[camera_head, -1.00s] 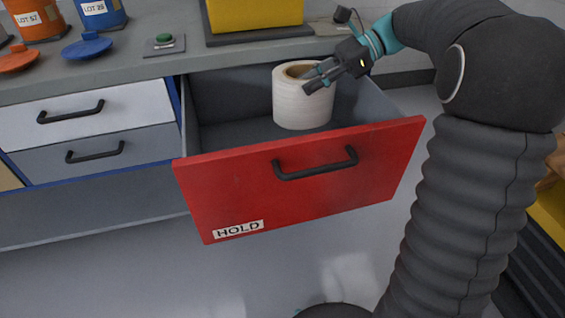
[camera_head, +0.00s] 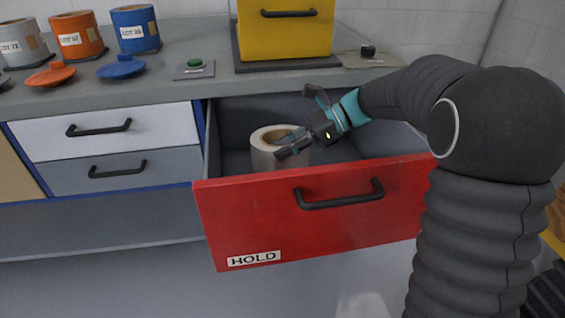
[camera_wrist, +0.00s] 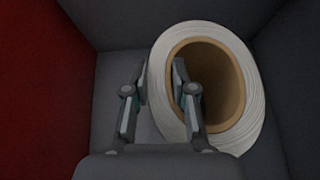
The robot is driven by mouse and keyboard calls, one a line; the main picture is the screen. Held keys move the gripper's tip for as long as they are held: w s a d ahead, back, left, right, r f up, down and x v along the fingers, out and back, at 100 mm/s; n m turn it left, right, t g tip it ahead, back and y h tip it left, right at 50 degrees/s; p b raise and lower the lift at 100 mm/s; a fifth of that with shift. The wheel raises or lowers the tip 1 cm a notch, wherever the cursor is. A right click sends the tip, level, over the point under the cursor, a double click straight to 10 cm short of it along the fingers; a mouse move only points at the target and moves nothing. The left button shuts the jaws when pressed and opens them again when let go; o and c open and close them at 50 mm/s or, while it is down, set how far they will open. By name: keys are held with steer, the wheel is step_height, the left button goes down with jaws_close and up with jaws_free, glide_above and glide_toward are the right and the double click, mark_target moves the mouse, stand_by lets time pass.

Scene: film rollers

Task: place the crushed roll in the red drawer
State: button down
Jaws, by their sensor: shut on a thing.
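The pale film roll (camera_head: 264,157) stands inside the open red drawer (camera_head: 235,215), near its left side, with its lower part hidden behind the drawer front. My gripper (camera_head: 285,146) reaches in from the right and is shut on the roll's wall. In the wrist view, one finger of my gripper (camera_wrist: 155,90) is inside the brown core and the other is outside the roll (camera_wrist: 244,115). The roll's opening looks oval there. I cannot tell whether its base touches the drawer floor.
The drawer front carries a black handle (camera_head: 340,195) and a HOLD label (camera_head: 254,259). The bench above holds a yellow box (camera_head: 285,35), a green button (camera_head: 194,64), several labelled canisters (camera_head: 135,30) and loose lids (camera_head: 121,67). The drawer's right side is free beneath my arm.

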mark_target(284, 161)
steer(key=shift+a+f, duration=0.15)
steer(key=shift+a, duration=0.05)
steer(key=shift+f+b, duration=0.3)
steer(key=shift+f, duration=1.65)
steer(key=c, duration=1)
jaws_free()
steer(key=shift+o, duration=0.2)
steer(key=shift+d, duration=0.15)
steer(key=p+v, duration=0.1)
steer(key=v, duration=1.1)
steer(key=shift+s, duration=0.1)
